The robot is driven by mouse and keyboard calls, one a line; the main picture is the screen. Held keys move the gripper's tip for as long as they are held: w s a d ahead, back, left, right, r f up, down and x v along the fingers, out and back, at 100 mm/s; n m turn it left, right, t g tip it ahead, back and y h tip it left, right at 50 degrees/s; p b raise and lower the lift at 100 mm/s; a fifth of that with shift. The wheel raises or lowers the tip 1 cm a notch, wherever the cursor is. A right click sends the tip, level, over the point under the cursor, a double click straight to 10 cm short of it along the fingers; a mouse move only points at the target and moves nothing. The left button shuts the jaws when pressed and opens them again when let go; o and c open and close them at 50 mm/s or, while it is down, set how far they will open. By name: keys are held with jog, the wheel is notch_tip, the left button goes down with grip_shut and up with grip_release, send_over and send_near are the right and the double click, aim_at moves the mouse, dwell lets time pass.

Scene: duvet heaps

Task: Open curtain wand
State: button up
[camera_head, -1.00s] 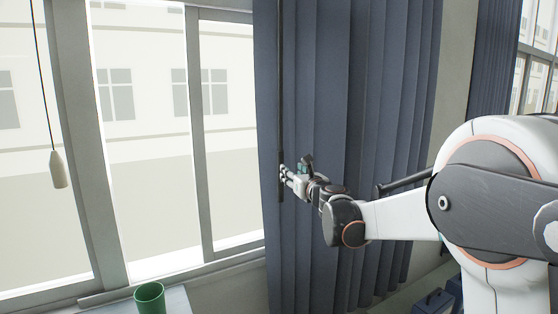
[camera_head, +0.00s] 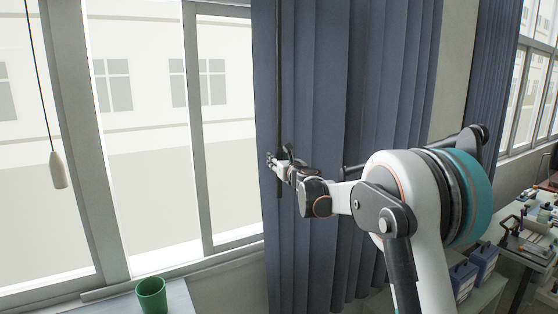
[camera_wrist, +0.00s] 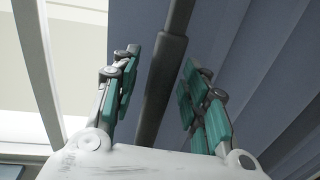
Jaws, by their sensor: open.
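The curtain wand (camera_head: 279,80) is a thin dark rod hanging upright in front of the blue-grey curtain (camera_head: 340,100), near its left edge. My gripper (camera_head: 272,160) is at the lower part of the wand. In the wrist view, the wand (camera_wrist: 163,75) runs between the two teal-padded fingers of my open gripper (camera_wrist: 160,88), with a gap visible on each side. A thicker sleeve shows on the rod there. The curtain (camera_wrist: 235,60) hangs behind and to the right in that view.
A window (camera_head: 150,130) fills the left side. A pull cord with a pale handle (camera_head: 58,170) hangs at far left. A green cup (camera_head: 151,295) stands on a surface below the window. A cluttered bench (camera_head: 520,240) and blue boxes (camera_head: 475,265) are at right.

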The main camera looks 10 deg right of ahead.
grip_shut()
